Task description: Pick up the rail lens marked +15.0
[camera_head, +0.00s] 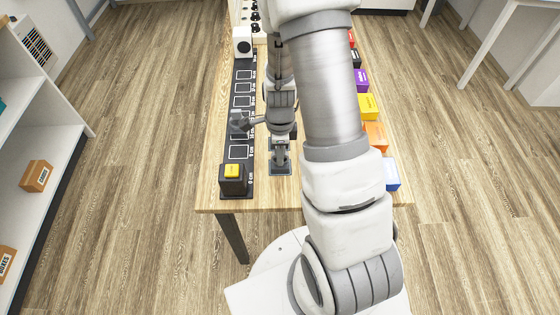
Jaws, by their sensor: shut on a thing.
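My gripper (280,148) points down over the table, right of the near part of the dark rail strip (239,153). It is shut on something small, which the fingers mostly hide. A dark square piece with a pale outline (281,169) shows right below the fingers; I cannot tell if they touch it. The strip has several white outlined squares and small print. A white block with a dark round face (242,42) stands at its far end. A black block with a yellow top (232,176) stands at its near end. No +15.0 mark is readable.
My arm covers much of the right half of the table (222,203). Several coloured boxes, including yellow (368,107), orange (375,136) and blue (391,175), line its right edge. A white rack with dark round items (254,17) is at the back. Shelves (55,165) stand left.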

